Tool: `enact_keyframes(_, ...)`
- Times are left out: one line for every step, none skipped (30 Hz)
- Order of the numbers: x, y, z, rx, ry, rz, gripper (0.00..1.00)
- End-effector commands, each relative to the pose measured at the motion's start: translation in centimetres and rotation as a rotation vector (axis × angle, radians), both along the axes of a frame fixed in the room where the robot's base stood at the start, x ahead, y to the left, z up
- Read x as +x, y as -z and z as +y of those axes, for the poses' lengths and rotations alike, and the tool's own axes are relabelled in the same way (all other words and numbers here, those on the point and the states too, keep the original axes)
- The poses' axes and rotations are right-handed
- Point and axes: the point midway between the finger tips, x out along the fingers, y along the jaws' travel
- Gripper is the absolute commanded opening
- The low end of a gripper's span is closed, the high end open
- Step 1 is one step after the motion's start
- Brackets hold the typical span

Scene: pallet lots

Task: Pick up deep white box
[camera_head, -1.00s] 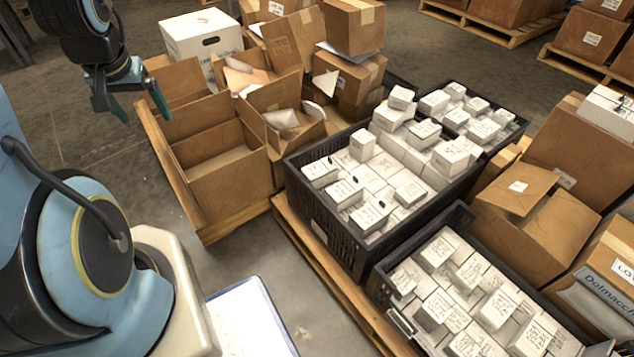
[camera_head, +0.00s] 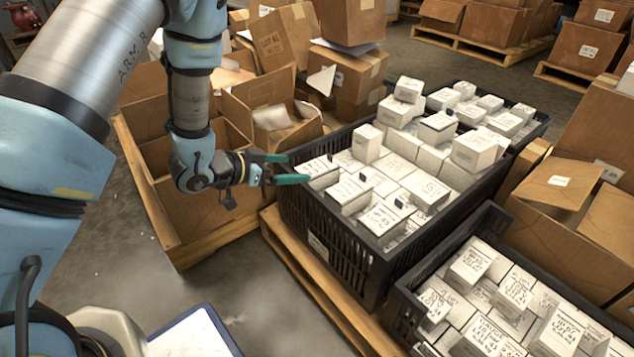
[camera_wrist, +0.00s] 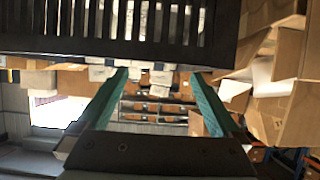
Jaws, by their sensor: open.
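Several white boxes with handwritten labels fill a black slatted crate (camera_head: 345,240). A tall upright white box (camera_head: 367,143) stands near the crate's left side, and a large white box (camera_head: 474,150) stands farther right. I cannot tell which of them is the deep white box. My gripper (camera_head: 297,168) points right at the crate's left rim. Its teal fingers are apart with nothing seen between them. In the wrist view my gripper (camera_wrist: 158,78) is open below the dark crate wall (camera_wrist: 120,45), with pale boxes visible through the slats.
A second black crate (camera_head: 405,318) of white boxes stands at the front right. Open cardboard boxes (camera_head: 205,205) stand left of the crate, behind my arm. A brown carton (camera_head: 565,215) is at right. Bare floor (camera_head: 265,300) shows in front of the pallet.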

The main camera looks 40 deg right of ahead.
Motion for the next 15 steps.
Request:
enact_keyframes(-0.1, 0.7, -0.9, 0.0, 0.003, -0.002, 1.0)
enact_keyframes(-0.1, 1.0, -1.3, 0.0, 0.003, -0.002, 1.0)
enact_keyframes(-0.2, 1.2, -1.8, 0.0, 0.004, -0.001, 1.0)
enact_keyframes(-0.2, 1.3, -2.1, 0.0, 0.002, -0.001, 1.0)
enact_keyframes(-0.1, 1.4, -2.4, 0.0, 0.0, -0.001, 1.0)
enact_keyframes(-0.1, 1.5, -2.7, 0.001, 0.0, -0.001, 1.0)
enact_keyframes(-0.1, 1.7, -2.9, 0.001, 0.0, -0.001, 1.0)
enact_keyframes(-0.2, 1.8, -3.1, 0.001, 0.001, -0.002, 1.0)
enact_keyframes(-0.2, 2.1, -3.5, 0.001, 0.001, -0.002, 1.0)
enact_keyframes(-0.1, 2.4, -3.9, 0.0, 0.002, -0.001, 1.0)
enact_keyframes(-0.2, 2.7, -4.3, 0.0, 0.002, -0.002, 1.0)
enact_keyframes(-0.1, 3.1, -4.8, 0.0, 0.002, -0.002, 1.0)
enact_keyframes(-0.1, 3.3, -5.2, 0.0, 0.001, -0.003, 1.0)
enact_keyframes(-0.1, 3.5, -5.6, 0.0, 0.002, -0.004, 1.0)
enact_keyframes(-0.1, 3.6, -6.1, 0.001, 0.001, -0.002, 1.0)
